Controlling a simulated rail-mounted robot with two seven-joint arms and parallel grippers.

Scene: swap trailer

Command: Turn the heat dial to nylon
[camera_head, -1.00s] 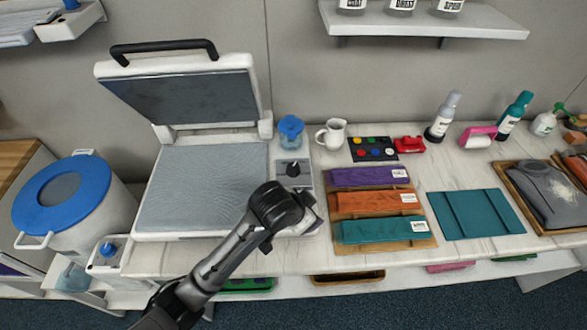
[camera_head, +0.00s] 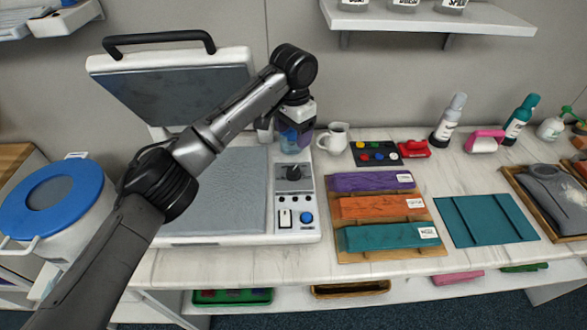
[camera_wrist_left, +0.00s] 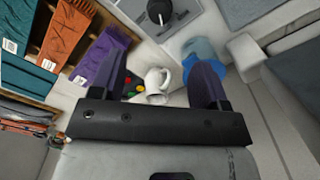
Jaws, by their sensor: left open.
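The heat dial (camera_head: 293,172) is a black knob with a light pointer on the grey control panel (camera_head: 310,190) at the right of the heat press. It also shows at the top of the left wrist view (camera_wrist_left: 158,11); its scale markings are too small to read. My left gripper (camera_head: 295,146) is open and empty, pointing down just behind the dial and apart from it, in front of a blue-lidded jar. In the left wrist view, the gripper's fingers (camera_wrist_left: 158,62) are spread wide with nothing between them. My right gripper is not in view.
The heat press (camera_head: 215,190) stands open, its lid (camera_head: 185,95) raised. The blue jar (camera_wrist_left: 203,52) and a white pitcher (camera_head: 333,138) stand close to the left gripper. Right of the panel lie a color palette (camera_head: 375,153) and purple, orange and teal folded cloths (camera_head: 372,181).

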